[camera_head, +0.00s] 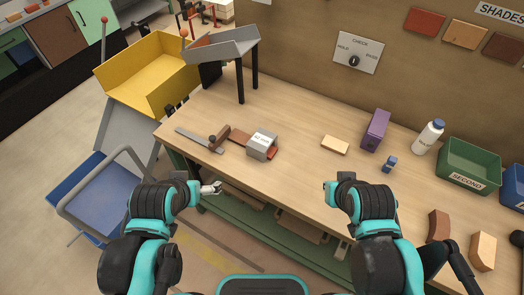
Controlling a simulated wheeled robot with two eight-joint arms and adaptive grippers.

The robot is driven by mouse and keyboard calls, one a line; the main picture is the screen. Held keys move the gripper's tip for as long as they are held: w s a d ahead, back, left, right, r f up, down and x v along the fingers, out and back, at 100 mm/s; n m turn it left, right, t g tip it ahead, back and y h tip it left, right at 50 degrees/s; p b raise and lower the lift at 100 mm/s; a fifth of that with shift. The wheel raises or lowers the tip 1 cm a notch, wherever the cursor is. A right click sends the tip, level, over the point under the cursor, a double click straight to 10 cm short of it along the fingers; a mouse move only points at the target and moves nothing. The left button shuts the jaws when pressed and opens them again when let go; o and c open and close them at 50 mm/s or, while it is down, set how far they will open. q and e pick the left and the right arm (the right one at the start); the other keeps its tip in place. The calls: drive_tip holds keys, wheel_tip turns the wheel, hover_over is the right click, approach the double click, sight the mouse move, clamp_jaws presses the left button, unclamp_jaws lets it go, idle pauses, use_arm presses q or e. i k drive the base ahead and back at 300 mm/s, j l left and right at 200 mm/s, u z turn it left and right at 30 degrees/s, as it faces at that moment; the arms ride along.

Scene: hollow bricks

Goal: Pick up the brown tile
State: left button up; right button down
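A brown curved piece (438,225), which may be the brown tile, stands at the right front of the wooden workbench (290,115). A tan piece (482,250) stands just right of it. My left gripper (212,188) is small in view at the bench's front edge, apart from the objects. My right gripper (327,187) is mostly hidden by its own arm, left of the brown piece and not touching it. I cannot tell whether either gripper is open or shut.
A grey labelled block (262,145), a beige block (335,144), a purple box (376,130), a white bottle (428,137) and a green bin (468,165) stand on the bench. Brownish samples (425,22) hang on the wall. The bench's middle front is clear.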

sight(238, 136)
drive_tip(key=i+j+z, duration=0.15)
drive_tip(key=j+z, duration=0.2)
drive_tip(key=i+j+z, duration=0.15)
drive_tip(key=z, duration=0.25)
drive_tip(key=j+z, duration=0.35)
drive_tip(key=i+j, duration=0.05)
drive_tip(key=j, duration=0.05)
